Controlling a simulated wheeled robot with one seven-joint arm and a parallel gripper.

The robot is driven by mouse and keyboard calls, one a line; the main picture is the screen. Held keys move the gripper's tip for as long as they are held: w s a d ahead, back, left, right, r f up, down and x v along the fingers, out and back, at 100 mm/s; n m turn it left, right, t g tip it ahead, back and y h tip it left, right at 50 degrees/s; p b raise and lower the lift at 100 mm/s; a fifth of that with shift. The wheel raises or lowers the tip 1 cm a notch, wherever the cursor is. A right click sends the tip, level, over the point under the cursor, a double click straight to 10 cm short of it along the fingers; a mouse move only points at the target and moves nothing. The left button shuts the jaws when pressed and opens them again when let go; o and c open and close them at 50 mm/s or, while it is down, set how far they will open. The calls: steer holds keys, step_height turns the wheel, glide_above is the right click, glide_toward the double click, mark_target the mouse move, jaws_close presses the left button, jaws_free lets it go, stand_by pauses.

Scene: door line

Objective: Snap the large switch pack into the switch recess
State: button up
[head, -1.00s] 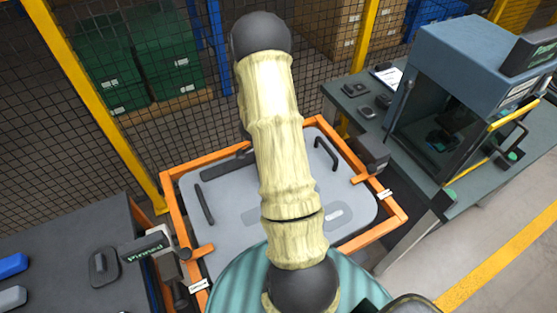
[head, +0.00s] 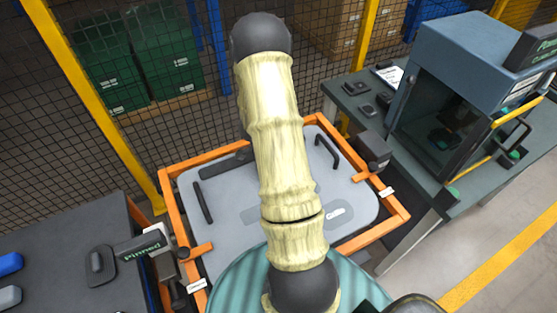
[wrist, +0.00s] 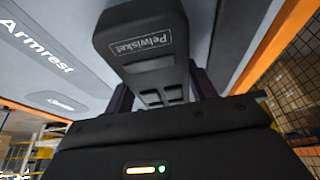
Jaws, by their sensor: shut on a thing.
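In the head view my pale-sleeved arm hides both gripper and pack. The grey door panel (head: 225,235) lies in an orange frame. In the wrist view the panel (wrist: 50,20) is behind the pack and carries an "Armrest" marking and a smaller label. I cannot make out the switch recess, or whether the pack touches the panel.
The orange frame (head: 175,215) surrounds the panel. Black handles (head: 203,201) stand on the panel. A dark table (head: 50,240) is at left, with a "Pinned" sign (head: 142,247) beside it. A blue-grey booth (head: 465,65) stands on the right bench. A mesh fence (head: 195,130) runs behind.

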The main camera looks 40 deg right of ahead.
steer(key=shift+f, duration=0.4)
steer(key=shift+p, duration=0.4)
stand_by(0.7)
stand_by(0.4)
steer(key=shift+s, duration=0.15)
steer(key=shift+w+p, duration=0.2)
steer(key=shift+p, duration=0.3)
steer(key=shift+s+p, duration=0.15)
steer(key=shift+p, duration=0.2)
stand_by(1.1)
steer(key=shift+p, duration=0.45)
